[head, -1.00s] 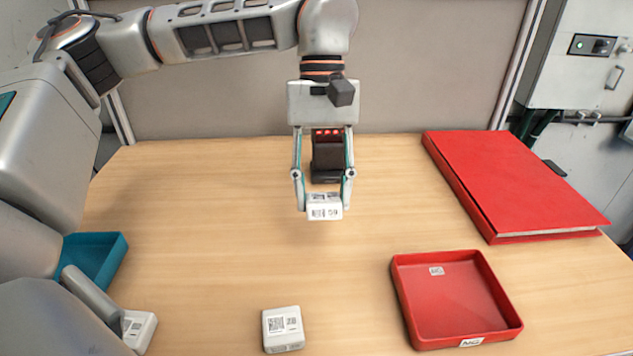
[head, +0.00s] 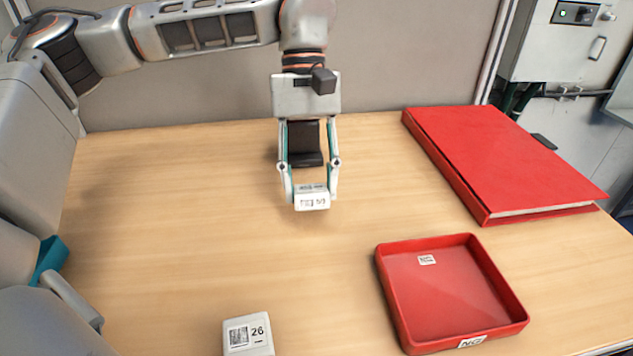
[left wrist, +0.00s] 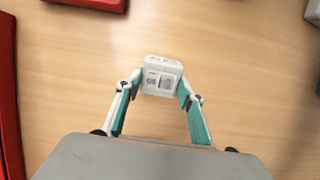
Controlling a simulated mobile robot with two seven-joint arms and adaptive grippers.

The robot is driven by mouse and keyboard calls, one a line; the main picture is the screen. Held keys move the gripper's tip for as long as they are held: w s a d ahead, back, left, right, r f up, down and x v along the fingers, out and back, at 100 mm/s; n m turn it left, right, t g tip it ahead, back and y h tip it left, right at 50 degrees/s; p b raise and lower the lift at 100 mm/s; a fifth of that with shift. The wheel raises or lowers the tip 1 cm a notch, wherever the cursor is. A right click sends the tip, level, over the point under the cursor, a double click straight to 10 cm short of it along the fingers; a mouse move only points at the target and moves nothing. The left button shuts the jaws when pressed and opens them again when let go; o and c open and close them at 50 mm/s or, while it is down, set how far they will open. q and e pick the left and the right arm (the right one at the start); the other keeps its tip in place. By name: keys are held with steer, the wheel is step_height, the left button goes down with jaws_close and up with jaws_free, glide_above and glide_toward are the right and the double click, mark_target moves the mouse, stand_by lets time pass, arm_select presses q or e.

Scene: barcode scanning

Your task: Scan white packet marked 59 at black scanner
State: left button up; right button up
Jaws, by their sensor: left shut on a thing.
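The white packet (head: 312,203) hangs in my left gripper (head: 309,190), held between its two fingertips above the table. Its front face carries a code and digits, blurred in the head view. The packet also shows between the fingertips in the left wrist view (left wrist: 162,77). The black scanner (head: 305,143) stands on the table behind the gripper, partly hidden by the gripper and its fingers. The packet is in front of the scanner, apart from it. My right gripper is not in view.
Another white packet (head: 249,335), marked 26, lies at the front edge of the picture. A red tray (head: 383,285) stands at front right. A large red binder (head: 500,160) lies behind it. A teal tray (head: 50,260) shows partly at left. The table's middle is clear.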

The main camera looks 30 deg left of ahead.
mark_target(312, 197)
arm_select(q)
steer(key=shift+w+a+f, duration=0.3)
steer(key=shift+w+f, duration=0.1)
steer(key=shift+f, duration=0.05)
steer(key=shift+s+r, duration=0.1)
steer(key=shift+r, duration=0.2)
steer(key=shift+s+d+r+p, duration=0.35)
steer(key=shift+s+r+p, duration=0.05)
steer(key=shift+r, duration=0.2)
steer(key=s+d+r+p, duration=0.1)
steer(key=s+r+p, duration=0.1)
steer(key=shift+s+d+r, duration=0.25)
steer(key=shift+d+r, duration=0.15)
steer(key=s+d+r+p, duration=0.5)
steer(key=s, duration=0.2)
steer(key=shift+d+r, duration=0.15)
steer(key=shift+r, duration=0.1)
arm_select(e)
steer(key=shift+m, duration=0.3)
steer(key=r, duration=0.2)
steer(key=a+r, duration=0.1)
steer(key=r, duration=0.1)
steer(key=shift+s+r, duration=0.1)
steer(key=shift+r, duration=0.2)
